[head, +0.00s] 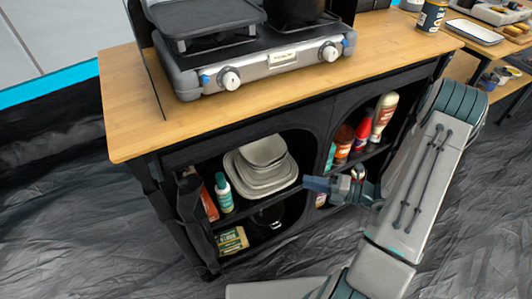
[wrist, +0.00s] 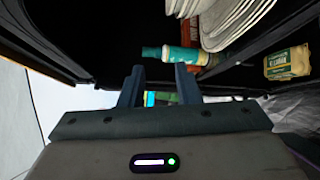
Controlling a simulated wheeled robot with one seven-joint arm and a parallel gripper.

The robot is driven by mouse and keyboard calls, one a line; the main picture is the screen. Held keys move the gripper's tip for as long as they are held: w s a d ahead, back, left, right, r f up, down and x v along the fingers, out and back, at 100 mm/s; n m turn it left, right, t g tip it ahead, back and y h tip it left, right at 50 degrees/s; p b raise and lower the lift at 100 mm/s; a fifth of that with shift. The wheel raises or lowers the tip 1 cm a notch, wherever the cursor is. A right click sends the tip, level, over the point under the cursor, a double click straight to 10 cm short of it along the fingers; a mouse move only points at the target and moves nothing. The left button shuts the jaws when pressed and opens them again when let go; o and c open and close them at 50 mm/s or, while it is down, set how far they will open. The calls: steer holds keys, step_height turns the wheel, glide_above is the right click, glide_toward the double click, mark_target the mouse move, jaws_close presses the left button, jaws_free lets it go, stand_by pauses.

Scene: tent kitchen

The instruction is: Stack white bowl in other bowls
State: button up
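A stack of white bowls and plates (head: 262,182) stands on the upper shelf inside the black cabinet. A smaller white bowl (head: 264,150) sits tilted at the top of the stack. In the wrist view, the pale rims of the stack (wrist: 232,22) show at the upper right, cut off by the frame edge. My gripper (head: 308,184) is at the cabinet front, just right of the stack and apart from it in the head view. The wrist view shows its two fingers (wrist: 157,80) spread with nothing held between them.
A white and teal bottle (head: 224,193) stands left of the stack; it appears beyond my fingers in the wrist view (wrist: 180,56). A yellow-green box (head: 232,240) is on the lower shelf. Condiment bottles (head: 362,127) fill the right compartment. The wooden countertop (head: 130,110) bears a stove (head: 270,68).

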steer(key=s+a+r+n+g+h, duration=0.3)
steer(key=s+r+n+g, duration=0.15)
steer(key=n, duration=0.45)
steer(key=s+a+r+n+g+h, duration=0.2)
steer(key=s+a+r+n+g, duration=0.25)
steer(key=n, duration=0.55)
steer(key=s+d+r+n+t+h, duration=0.1)
steer(key=s+d+r+n+h, duration=0.1)
steer(key=r+n+h, duration=0.3)
steer(key=s+d+r+n+t+h, duration=0.2)
steer(key=r+n+h, duration=0.3)
steer(key=n, duration=0.9)
steer(key=shift+s+d+r+n+h, duration=0.15)
steer(key=shift+s+n+h, duration=0.2)
steer(key=shift+s, duration=0.2)
steer(key=shift+d, duration=0.15)
